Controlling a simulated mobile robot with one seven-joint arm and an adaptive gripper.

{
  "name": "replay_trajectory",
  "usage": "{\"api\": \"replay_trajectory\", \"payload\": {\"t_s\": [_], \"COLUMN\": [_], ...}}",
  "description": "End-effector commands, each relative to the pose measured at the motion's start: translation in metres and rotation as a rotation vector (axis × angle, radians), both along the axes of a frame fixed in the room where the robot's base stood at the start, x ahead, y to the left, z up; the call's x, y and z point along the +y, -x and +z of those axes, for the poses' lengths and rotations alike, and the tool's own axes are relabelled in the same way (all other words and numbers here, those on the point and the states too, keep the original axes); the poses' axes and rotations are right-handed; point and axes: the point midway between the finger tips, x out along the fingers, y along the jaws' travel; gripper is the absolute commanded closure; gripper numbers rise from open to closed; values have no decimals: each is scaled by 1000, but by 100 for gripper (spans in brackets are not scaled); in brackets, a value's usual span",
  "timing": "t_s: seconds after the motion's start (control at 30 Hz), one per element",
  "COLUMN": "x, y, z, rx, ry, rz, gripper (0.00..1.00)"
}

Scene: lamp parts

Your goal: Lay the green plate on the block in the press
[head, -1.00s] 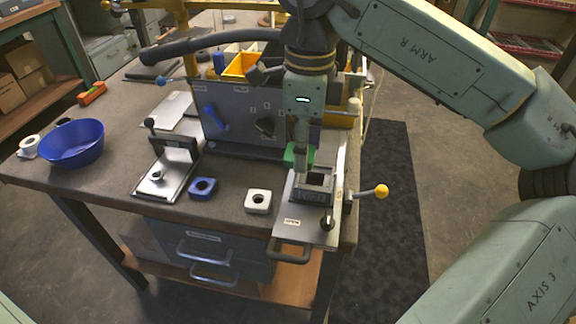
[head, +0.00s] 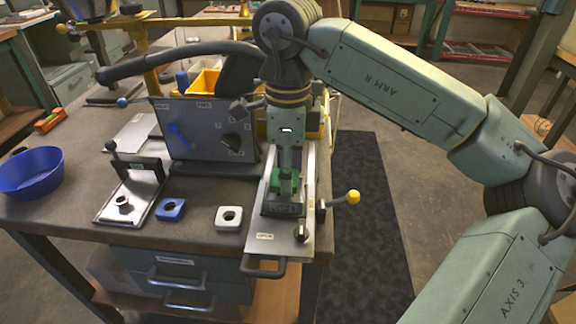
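The green plate (head: 278,187) is at the lower end of my gripper (head: 289,182), its two sides showing around the fingers. My gripper points straight down and appears closed on the plate. The plate is over the dark block (head: 283,210) in the press (head: 266,238), which stands at the right end of the bench. From this view I cannot tell whether the plate touches the block or hovers just above it. The fingers hide the plate's middle and part of the block's top.
A lever with a yellow knob (head: 353,197) sticks out to the right of the press. A grey upright panel (head: 200,135) stands close behind left. A white square part (head: 229,218), a blue square part (head: 171,209) and a metal clamp fixture (head: 130,198) lie left. A blue bowl (head: 31,174) is far left.

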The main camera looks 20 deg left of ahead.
Motion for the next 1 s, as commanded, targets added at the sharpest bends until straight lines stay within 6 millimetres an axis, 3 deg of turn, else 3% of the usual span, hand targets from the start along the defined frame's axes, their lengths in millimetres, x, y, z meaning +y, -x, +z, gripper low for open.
{"api": "replay_trajectory", "payload": {"t_s": [1.0], "x": [0], "y": [0], "z": [-11], "rx": [0], "ry": [0], "rz": [0], "gripper": [85]}}
